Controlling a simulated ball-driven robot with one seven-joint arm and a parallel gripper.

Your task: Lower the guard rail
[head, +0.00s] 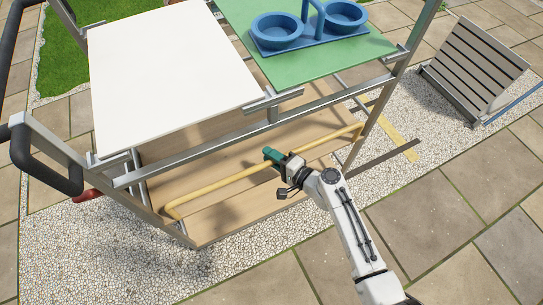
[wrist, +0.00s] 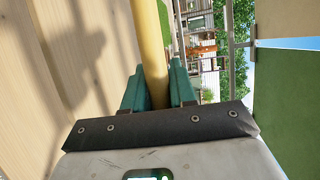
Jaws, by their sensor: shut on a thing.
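The guard rail (head: 215,184) is a yellow bar along the front of the cart's lower wooden shelf, below the metal frame bar. In the head view my gripper (head: 272,155) reaches in from the lower right, with its green fingers at the rail's middle. In the wrist view the yellow rail (wrist: 148,50) passes between the two green fingers of my gripper (wrist: 160,88). The gripper is shut on the rail. The fingers hide a short part of the rail in the head view.
The lower wooden shelf (head: 220,210) lies behind and below the rail. Above are a white top (head: 165,70) and a green top (head: 350,55) with blue bowls. A metal frame bar (head: 250,130) runs above my gripper. A slatted bench (head: 472,68) stands right.

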